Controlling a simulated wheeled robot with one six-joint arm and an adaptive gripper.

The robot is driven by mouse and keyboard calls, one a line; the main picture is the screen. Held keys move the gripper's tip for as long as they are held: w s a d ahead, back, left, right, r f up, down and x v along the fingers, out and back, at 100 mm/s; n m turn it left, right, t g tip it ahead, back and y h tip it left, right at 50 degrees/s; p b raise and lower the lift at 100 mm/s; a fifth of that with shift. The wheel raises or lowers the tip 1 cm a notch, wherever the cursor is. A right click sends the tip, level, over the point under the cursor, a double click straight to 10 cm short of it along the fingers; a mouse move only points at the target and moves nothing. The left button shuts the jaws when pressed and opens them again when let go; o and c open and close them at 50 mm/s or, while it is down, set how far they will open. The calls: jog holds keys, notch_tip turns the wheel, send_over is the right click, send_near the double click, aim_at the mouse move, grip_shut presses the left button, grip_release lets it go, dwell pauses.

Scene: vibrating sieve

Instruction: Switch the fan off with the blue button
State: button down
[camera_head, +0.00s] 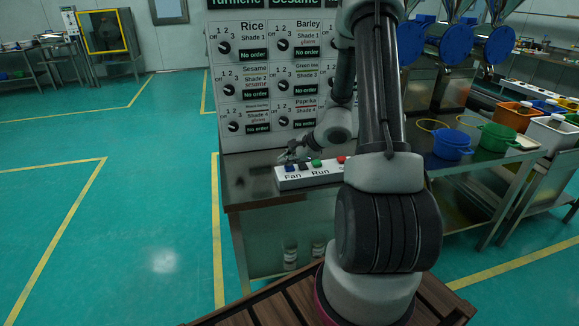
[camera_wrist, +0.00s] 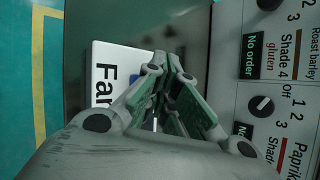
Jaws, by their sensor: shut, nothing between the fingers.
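A white button box (camera_head: 312,178) sits on the dark bench top, labelled Fan at the left and Run at the middle. The blue button (camera_head: 291,168) is at its left end, above the word Fan. My gripper (camera_head: 291,153) is just behind and above this end of the box. In the wrist view my gripper (camera_wrist: 170,62) is shut and empty, its fingers over the box (camera_wrist: 104,74). The fingers hide most of the buttons there. I cannot tell whether they touch the blue button.
A black button (camera_head: 303,166), a green button (camera_head: 316,163) and a red button (camera_head: 341,159) share the box. A panel of dials (camera_head: 268,75) stands behind it. Blue (camera_head: 452,144) and green (camera_head: 499,137) pots stand to the right. The bench top left of the box is clear.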

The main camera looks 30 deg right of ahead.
aim_at(288, 168)
dwell(0.4)
jog(key=shift+r, duration=0.85)
jog(key=shift+r, duration=2.5)
